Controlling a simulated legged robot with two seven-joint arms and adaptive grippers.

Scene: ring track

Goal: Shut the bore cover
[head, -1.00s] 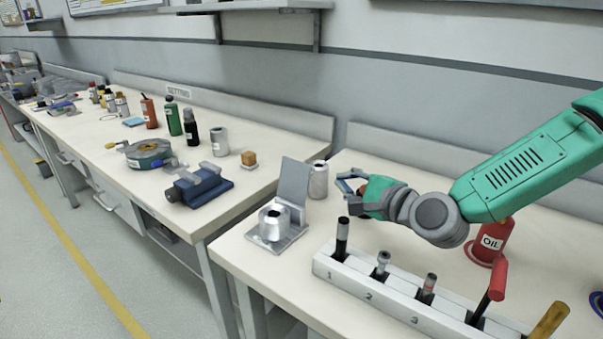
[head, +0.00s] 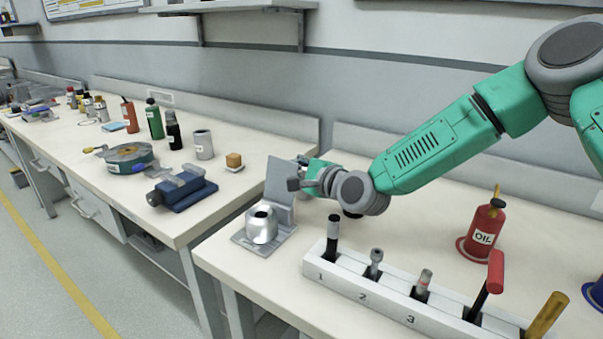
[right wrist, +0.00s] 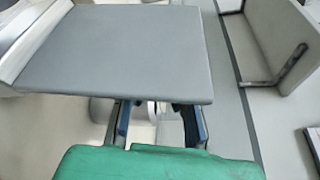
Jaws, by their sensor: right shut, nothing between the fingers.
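The bore cover (head: 280,180) is a flat grey plate standing up, tilted slightly back, at the back of a small base plate (head: 272,248). In front of it sits a silver metal block with a dark round bore (head: 262,224), which is uncovered. My right gripper (head: 298,180) is shut and empty, at the back right side of the cover. In the right wrist view the cover (right wrist: 120,50) fills the upper middle, and the fingers (right wrist: 158,118) reach partly under its edge. I cannot tell whether they touch it. My left gripper is not in view.
A white numbered rack (head: 350,285) with several tools stands in front, right of the cover. A red oil can (head: 484,230) stands further right. A blue vise (head: 183,188) is on the neighbouring bench to the left. The bench is clear between rack and oil can.

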